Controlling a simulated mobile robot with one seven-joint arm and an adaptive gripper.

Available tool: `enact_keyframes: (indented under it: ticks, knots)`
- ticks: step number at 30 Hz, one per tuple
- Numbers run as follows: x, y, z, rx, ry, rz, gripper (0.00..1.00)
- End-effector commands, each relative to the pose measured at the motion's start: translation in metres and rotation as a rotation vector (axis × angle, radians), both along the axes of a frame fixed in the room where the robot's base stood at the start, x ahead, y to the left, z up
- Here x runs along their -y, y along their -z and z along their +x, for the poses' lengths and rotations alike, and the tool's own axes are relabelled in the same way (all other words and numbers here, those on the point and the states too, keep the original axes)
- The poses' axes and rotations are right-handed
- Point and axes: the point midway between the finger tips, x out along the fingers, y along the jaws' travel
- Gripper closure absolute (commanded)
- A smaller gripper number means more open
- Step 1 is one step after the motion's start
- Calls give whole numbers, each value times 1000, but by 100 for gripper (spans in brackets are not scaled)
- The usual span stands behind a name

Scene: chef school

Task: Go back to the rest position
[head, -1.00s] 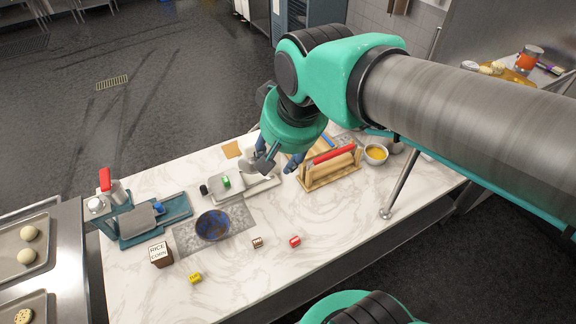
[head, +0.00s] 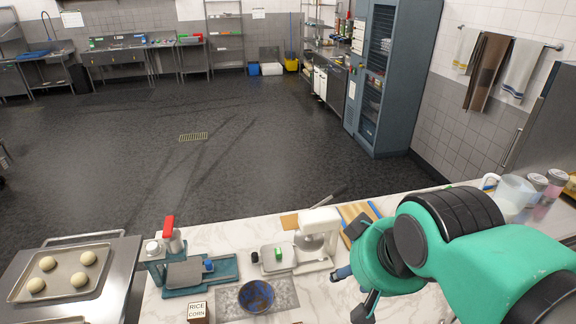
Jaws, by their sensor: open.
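My gripper (head: 352,292) is at the lower right of the head view, at the end of my green and grey arm. Its dark fingers are apart, with nothing seen between them. It is over the right part of the marble counter (head: 210,234), to the right of a white stand mixer (head: 318,232). The wrist and arm hide much of the counter's right side.
On the counter are a blue speckled bowl (head: 256,296), a rice-and-corn box (head: 198,312), a teal tray (head: 226,266) and a metal tray (head: 277,256). A baking tray with dough balls (head: 64,272) is at left. Open floor (head: 250,160) lies beyond; a tall cabinet (head: 395,75) stands right.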

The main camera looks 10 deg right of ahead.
Motion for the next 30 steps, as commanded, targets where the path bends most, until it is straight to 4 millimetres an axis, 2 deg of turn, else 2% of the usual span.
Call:
enact_keyframes:
  ticks: [16,21,30]
  knots:
    - [0,86,0,0,0,0,57]
    - [0,98,0,0,0,0,57]
    - [0,98,0,0,0,0,57]
